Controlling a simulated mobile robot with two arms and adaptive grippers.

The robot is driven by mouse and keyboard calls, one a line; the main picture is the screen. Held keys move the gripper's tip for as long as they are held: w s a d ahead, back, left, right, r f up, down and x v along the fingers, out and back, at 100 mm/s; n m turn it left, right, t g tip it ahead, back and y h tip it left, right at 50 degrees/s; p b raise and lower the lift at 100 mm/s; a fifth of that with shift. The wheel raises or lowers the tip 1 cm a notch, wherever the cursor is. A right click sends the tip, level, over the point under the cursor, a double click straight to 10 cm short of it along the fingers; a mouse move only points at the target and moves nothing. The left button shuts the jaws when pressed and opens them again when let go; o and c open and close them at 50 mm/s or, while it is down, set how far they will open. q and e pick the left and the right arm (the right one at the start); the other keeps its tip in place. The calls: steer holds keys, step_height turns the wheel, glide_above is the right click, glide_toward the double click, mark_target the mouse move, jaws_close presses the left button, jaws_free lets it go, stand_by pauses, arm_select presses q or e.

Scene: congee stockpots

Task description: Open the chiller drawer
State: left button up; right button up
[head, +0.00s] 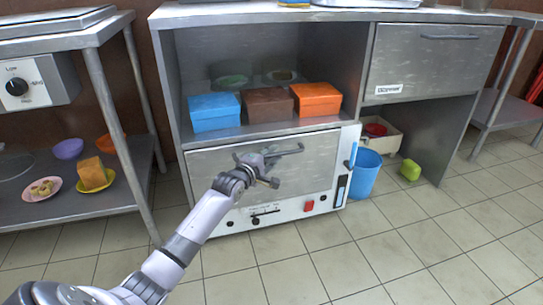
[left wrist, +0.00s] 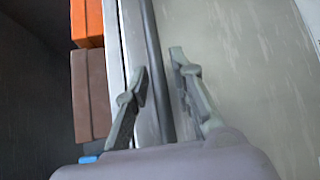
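The chiller drawer (head: 312,170) has a wide brushed-metal front low in the steel cabinet, under the open shelf, and looks shut. Its dark bar handle (head: 290,151) runs across the upper part of the front, partly hidden by my left gripper. My left gripper (head: 262,168) is at this handle. In the left wrist view, its two fingers (left wrist: 160,65) are apart, one on each side of the handle bar (left wrist: 152,35). I cannot tell whether they touch it. My right gripper is not in view.
Blue, brown and orange boxes (head: 268,105) stand on the shelf above. Another handled drawer (head: 435,60) is at the upper right. A blue bin (head: 364,175) stands right of the chiller. A steel table (head: 60,205) is at left. The tiled floor in front is clear.

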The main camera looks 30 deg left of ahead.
arm_select(q)
jaws_close()
stand_by(0.6)
